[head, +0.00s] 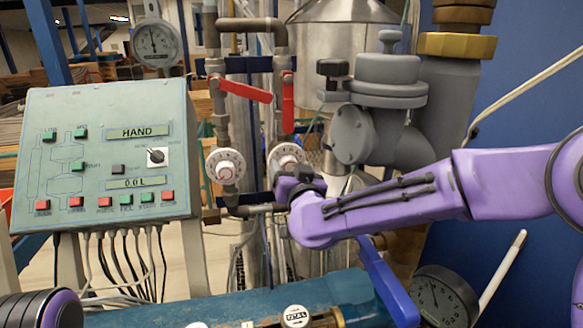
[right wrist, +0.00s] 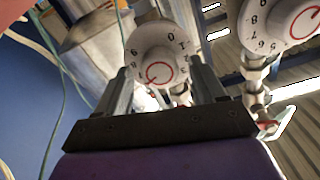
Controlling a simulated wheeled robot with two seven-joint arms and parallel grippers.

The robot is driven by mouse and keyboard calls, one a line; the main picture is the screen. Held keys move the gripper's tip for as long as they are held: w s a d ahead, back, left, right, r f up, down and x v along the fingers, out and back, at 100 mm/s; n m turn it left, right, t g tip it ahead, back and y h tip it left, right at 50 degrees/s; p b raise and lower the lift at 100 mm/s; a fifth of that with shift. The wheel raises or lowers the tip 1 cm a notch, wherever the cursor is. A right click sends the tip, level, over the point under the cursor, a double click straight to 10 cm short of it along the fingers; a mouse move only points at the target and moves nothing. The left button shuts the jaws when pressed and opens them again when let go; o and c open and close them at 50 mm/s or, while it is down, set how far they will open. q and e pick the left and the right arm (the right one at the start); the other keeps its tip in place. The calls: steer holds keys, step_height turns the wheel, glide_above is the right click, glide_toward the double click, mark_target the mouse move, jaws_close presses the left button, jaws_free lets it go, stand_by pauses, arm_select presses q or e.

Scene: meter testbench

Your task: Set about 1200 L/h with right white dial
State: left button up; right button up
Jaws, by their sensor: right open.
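The right white dial (head: 285,158) is a round numbered knob on the right-hand pipe; my right gripper partly covers it in the head view. My right gripper (head: 290,178) is at its front. In the right wrist view the right dial (right wrist: 152,62) shows a red ring on its face. There my right gripper (right wrist: 157,72) is open, with one finger on each side of the dial. Whether the fingers touch it, I cannot tell. The left white dial (head: 225,166) stands free, and it also shows in the right wrist view (right wrist: 285,22). My left gripper is not in view.
A green control panel (head: 105,155) reading HAND and 0.0 L stands at left. Two red lever handles (head: 245,88) are above the dials. A grey valve body (head: 385,110) is close at right. A blue pipe (head: 250,300) and a gauge (head: 440,297) lie below.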

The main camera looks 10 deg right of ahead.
steer(key=shift+s, duration=0.1)
steer(key=c, duration=1.1)
steer(key=shift+o, duration=0.2)
steer(key=shift+f+m+b, duration=0.15)
steer(key=shift+m+b, duration=0.3)
steer(key=shift+m, duration=1.05)
steer(key=o, duration=1.1)
steer(key=shift+c, duration=0.2)
